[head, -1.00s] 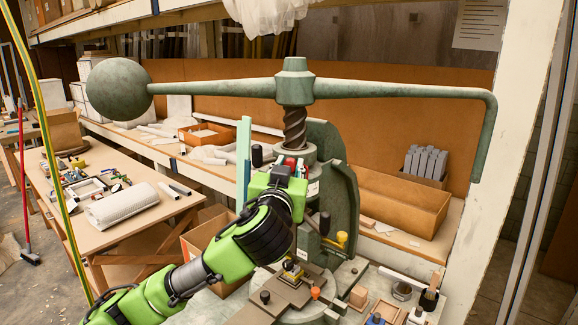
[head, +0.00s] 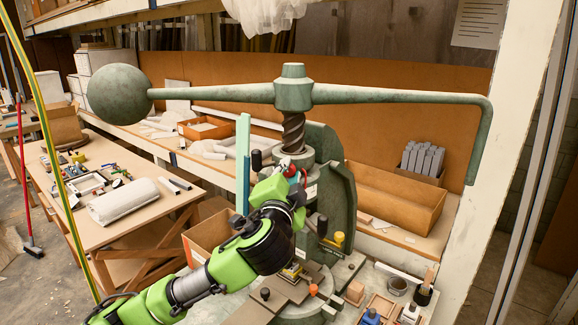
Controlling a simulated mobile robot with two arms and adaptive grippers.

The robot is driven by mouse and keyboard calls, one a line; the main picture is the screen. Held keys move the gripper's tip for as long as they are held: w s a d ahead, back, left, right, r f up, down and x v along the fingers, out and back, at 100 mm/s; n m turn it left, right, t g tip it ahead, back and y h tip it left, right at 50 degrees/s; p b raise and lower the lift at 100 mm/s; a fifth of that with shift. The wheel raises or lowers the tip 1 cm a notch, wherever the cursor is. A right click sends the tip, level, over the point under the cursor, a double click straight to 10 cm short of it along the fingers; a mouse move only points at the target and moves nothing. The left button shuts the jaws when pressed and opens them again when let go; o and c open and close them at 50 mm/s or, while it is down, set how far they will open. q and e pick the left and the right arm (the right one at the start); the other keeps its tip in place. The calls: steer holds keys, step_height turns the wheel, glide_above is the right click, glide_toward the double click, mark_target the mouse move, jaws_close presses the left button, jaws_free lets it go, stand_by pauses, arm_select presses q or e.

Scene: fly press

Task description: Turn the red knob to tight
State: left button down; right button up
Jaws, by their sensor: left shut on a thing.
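The red knob (head: 291,170) is on the front of the green fly press (head: 340,190), just below the screw. Only a small part of it shows past my gripper. My left gripper (head: 288,180) comes up from the lower left and is shut on the red knob. Its fingers are largely hidden behind its own wrist, and the knob's marking cannot be read. My right gripper is not in view.
The press's long handle bar (head: 400,96) with its ball weight (head: 119,93) spans above my arm. A black knob (head: 323,225) and a yellow knob (head: 339,238) sit to the right. Small blocks and trays (head: 380,308) lie at lower right.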

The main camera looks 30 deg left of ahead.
arm_select(q)
steer(key=m+p, duration=0.1)
steer(key=m, duration=0.1)
steer(key=shift+r+m+p, duration=0.2)
steer(key=shift+m+p, duration=0.1)
steer(key=shift+m, duration=0.1)
steer(key=shift+a+m+p, duration=0.1)
steer(key=shift+m+p, duration=0.85)
steer(key=shift+m, duration=0.65)
steer(key=shift+f, duration=0.1)
steer(key=c, duration=2)
jaws_free()
steer(key=shift+c, duration=0.2)
steer(key=shift+o, duration=1.3)
steer(key=shift+w+a+f, duration=0.1)
steer(key=shift+w+f, duration=0.05)
